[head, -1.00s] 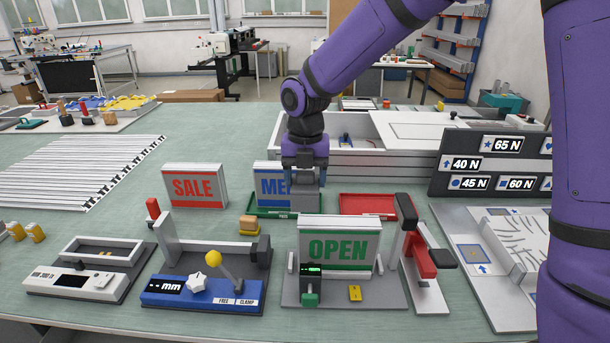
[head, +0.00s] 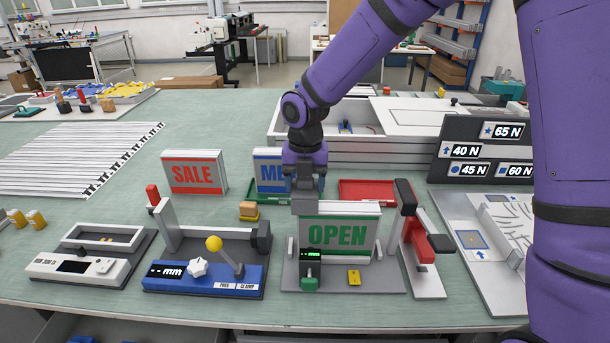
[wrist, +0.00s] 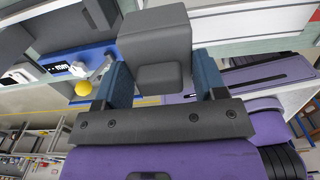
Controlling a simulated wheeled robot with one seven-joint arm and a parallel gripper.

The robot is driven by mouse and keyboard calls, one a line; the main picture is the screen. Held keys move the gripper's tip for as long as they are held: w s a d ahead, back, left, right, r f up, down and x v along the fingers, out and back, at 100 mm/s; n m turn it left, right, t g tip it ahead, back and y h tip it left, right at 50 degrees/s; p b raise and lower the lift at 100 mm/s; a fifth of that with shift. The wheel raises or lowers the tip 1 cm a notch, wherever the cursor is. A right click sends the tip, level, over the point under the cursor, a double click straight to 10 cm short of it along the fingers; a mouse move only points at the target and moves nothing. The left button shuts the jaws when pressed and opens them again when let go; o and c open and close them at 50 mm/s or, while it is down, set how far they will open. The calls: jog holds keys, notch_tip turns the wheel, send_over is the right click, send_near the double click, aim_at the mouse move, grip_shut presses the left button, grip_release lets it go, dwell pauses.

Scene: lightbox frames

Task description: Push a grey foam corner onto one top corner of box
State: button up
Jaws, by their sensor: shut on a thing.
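The box is a white upright one with a grey front reading OPEN (head: 350,232) in green, standing in a fixture on the table. My gripper (head: 305,180) points down above its top left corner, shut on a grey foam corner (head: 304,205). The foam block overlaps the box's top left corner in the head view; I cannot tell whether it is seated on it. In the wrist view the grey foam corner (wrist: 155,45) sits between the two blue-grey fingers of my gripper (wrist: 163,82) and hides the corner behind it.
A SALE box (head: 194,174) and a partly hidden blue-lettered box (head: 268,172) stand behind. A red tray (head: 368,191) lies behind the OPEN box. A red-and-black clamp-like stand (head: 420,240) is close right; a blue gauge (head: 205,276) with a yellow knob is left.

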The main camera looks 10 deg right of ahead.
aim_at(305, 197)
jog(key=shift+f, duration=2.2)
jog(key=shift+f, duration=0.2)
jog(key=o, duration=1)
jog(key=shift+c, duration=0.2)
jog(key=shift+r, duration=0.1)
